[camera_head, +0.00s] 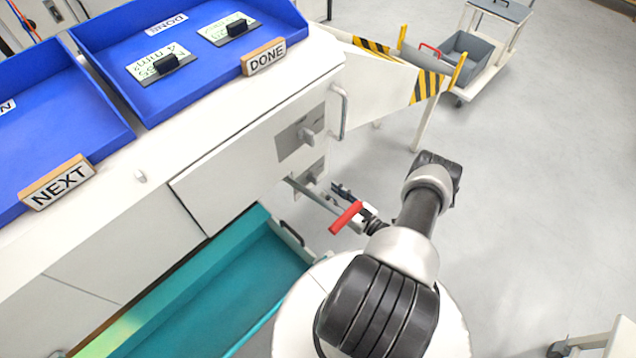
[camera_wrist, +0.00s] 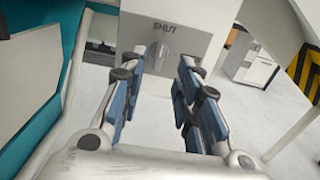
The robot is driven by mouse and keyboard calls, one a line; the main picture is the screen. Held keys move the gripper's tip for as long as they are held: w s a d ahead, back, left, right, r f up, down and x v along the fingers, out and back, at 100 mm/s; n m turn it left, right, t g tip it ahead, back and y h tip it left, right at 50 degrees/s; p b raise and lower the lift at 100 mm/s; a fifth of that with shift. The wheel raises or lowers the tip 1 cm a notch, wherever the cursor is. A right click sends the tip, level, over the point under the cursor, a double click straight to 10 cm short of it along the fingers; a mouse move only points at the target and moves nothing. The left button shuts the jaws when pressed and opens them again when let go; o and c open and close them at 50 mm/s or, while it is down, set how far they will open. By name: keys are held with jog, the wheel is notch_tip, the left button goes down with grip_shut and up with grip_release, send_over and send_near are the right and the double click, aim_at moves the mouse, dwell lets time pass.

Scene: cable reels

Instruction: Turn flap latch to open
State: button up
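My gripper (camera_wrist: 163,68) is open, with one finger on each side of the latch in the picture. It looks apart from the latch, and nothing is between the fingers. In the head view my gripper (camera_head: 340,190) is partly hidden by my arm.
A metal handle (camera_head: 341,112) sticks out from the cabinet end. Blue trays (camera_head: 120,90) stand on top. The floor (camera_head: 530,200) to the right is clear.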

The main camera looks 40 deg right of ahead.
aim_at(317, 181)
jog(key=w, duration=0.4)
jog(key=w+b, duration=0.1)
jog(key=w, duration=0.2)
jog(key=shift+a, duration=0.3)
jog(key=shift+c, duration=0.5)
grip_shut()
